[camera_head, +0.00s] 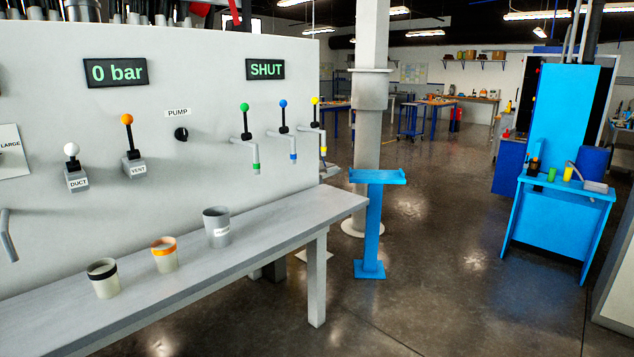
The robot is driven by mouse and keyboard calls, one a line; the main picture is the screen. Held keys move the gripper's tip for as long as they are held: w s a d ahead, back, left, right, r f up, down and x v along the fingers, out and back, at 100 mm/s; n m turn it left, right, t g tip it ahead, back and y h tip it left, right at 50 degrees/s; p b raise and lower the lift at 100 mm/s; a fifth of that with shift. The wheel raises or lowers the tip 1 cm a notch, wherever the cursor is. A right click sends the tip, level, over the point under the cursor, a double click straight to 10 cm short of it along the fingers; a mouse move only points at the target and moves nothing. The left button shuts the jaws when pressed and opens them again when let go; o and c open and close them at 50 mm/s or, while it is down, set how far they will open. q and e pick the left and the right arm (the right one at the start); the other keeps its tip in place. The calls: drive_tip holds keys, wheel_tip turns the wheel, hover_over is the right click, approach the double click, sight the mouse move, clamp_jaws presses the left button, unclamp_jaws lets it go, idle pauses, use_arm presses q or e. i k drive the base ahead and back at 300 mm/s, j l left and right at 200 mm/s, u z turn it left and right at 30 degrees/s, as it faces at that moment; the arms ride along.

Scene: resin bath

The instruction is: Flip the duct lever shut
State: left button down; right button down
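The duct lever (73,162) is on the grey wall panel at the left. It has a white ball knob on a short dark stem, which points up from a grey box labelled DUCT (77,183). To its right is the vent lever (130,136) with an orange knob, also pointing up from a box labelled VENT. A display (265,69) on the panel reads SHUT, and another display (115,72) reads 0 bar. Neither of my grippers is in view, and nothing touches the duct lever.
A grey bench (270,225) runs along the panel below the levers. On it stand a black-banded cup (104,282), an orange-banded cup (165,258) and a grey cup (217,231). Several taps with coloured knobs are at the panel's right. A blue stand (372,225) is beyond the bench end.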

sight(73, 149)
drive_tip(key=u, duration=1.35)
